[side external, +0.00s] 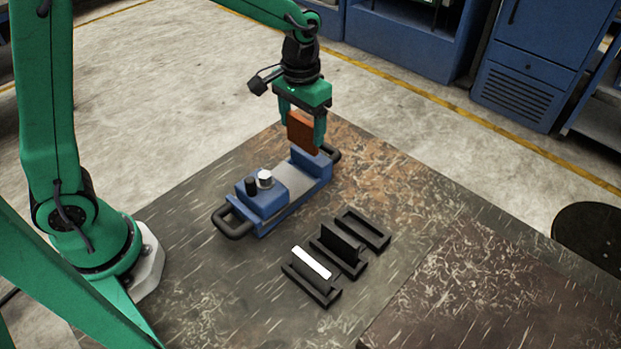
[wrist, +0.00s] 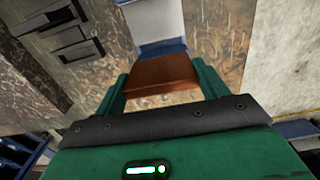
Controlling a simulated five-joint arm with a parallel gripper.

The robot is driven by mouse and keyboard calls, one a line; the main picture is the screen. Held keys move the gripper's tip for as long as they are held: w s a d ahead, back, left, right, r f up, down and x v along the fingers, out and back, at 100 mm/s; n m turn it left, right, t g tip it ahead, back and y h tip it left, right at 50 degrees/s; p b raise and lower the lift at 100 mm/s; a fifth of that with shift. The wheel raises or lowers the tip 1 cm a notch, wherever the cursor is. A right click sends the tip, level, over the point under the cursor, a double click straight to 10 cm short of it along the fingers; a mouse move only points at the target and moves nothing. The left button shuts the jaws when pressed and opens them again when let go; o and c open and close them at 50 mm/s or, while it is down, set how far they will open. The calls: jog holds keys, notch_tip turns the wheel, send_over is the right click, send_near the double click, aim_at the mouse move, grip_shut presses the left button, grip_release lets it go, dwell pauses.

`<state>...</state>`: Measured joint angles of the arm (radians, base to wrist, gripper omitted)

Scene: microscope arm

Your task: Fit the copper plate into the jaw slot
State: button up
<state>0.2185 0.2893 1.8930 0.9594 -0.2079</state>
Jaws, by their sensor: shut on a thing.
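A copper plate (side external: 302,131) stands upright between the fingers of my gripper (side external: 303,128), which is shut on it. In the wrist view the plate (wrist: 161,75) lies between the two green fingers of my gripper (wrist: 160,85). The plate is above the far end of a blue vise (side external: 262,200). The far jaw of the vise (side external: 311,162) is just below the plate; whether they touch I cannot tell. The jaw slot itself is hard to make out. In the wrist view part of the vise (wrist: 163,48) shows beyond the plate, and the plate hides the rest.
Three black holders stand on the table right of the vise: one with a white bar (side external: 311,262), one with a black upright plate (side external: 342,243), and an empty one (side external: 364,229). The vise has black handles at both ends. The worn table (side external: 440,250) is clear at right.

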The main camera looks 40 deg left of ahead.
aim_at(302, 147)
jog(key=shift+f, duration=0.15)
dwell(0.5)
jog(key=shift+f, duration=2.65)
jog(key=shift+f, duration=0.8)
jog(key=shift+r, duration=0.45)
dwell(3.5)
